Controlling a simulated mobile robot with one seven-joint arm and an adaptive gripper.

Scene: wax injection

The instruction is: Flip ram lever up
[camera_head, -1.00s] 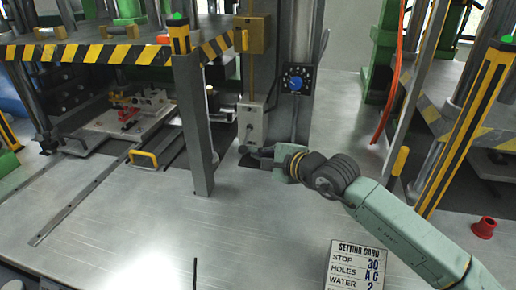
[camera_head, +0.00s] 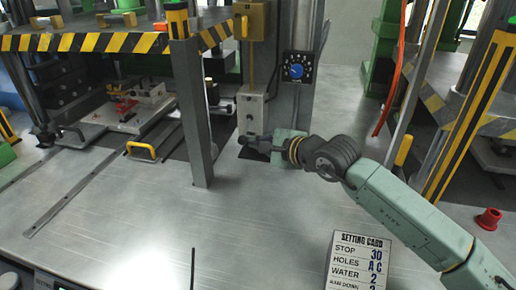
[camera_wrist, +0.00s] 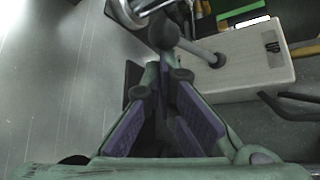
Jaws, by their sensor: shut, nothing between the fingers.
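A pale beige control box (camera_head: 251,106) is fixed to the column in the head view. It shows in the wrist view (camera_wrist: 240,65) with a grey lever rod (camera_wrist: 199,50) coming out of its face. The rod ends in a dark round knob (camera_wrist: 162,30), which I take to be the ram lever's. My gripper (camera_head: 246,140) is at the foot of the box. In the wrist view my gripper (camera_wrist: 167,75) is shut and empty, its tips just below the knob. I cannot tell whether they touch it.
A grey post (camera_head: 195,115) stands left of my gripper. A blue-knobbed dial panel (camera_head: 296,67) is above my arm. A setting card (camera_head: 358,262) stands in front, and a red cup-like part (camera_head: 489,219) lies right.

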